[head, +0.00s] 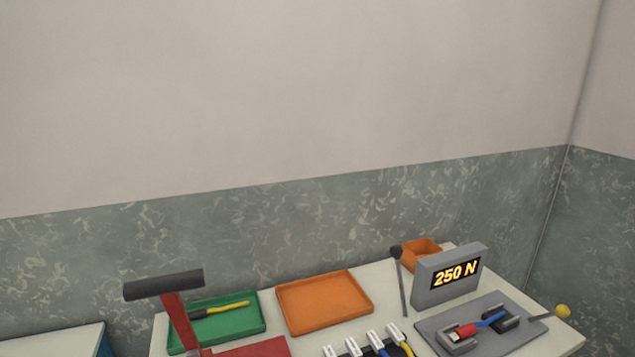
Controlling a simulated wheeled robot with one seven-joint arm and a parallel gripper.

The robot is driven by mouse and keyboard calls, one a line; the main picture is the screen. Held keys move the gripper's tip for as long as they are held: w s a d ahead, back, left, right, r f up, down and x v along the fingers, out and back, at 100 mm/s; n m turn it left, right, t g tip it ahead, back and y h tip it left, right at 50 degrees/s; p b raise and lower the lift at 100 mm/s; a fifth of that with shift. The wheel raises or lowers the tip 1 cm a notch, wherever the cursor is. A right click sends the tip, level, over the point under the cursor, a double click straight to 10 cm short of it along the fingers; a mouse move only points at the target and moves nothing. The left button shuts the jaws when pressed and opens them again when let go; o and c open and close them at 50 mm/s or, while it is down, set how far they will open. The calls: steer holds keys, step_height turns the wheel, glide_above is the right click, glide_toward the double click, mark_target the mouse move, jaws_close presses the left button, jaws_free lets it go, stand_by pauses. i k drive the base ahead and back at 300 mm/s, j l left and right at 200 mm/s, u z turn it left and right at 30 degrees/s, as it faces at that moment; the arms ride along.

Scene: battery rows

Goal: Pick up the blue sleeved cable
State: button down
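A blue cable (491,319) lies on the grey plate (437,333) of a pull tester at the lower right. Its left end has a red part (463,331) by a light grey clamp, and its right end reaches a dark clamp (504,317). A second blue cable (377,346) shows at the bottom edge, below one of several white connectors (373,336) in a row; most of it is cut off. I cannot tell which of the two the task means. My gripper is not in view.
A lever with a yellow knob (562,311) sticks out right. A red press with a dark handle (164,284) stands left.

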mark_target(462, 332)
steer(key=i+l+z, duration=0.1)
steer(key=l+z, duration=0.25)
steer(key=i+l+z, duration=0.1)
steer(key=l+z, duration=0.2)
steer(key=i+l+z, duration=0.15)
steer(key=z, duration=0.2)
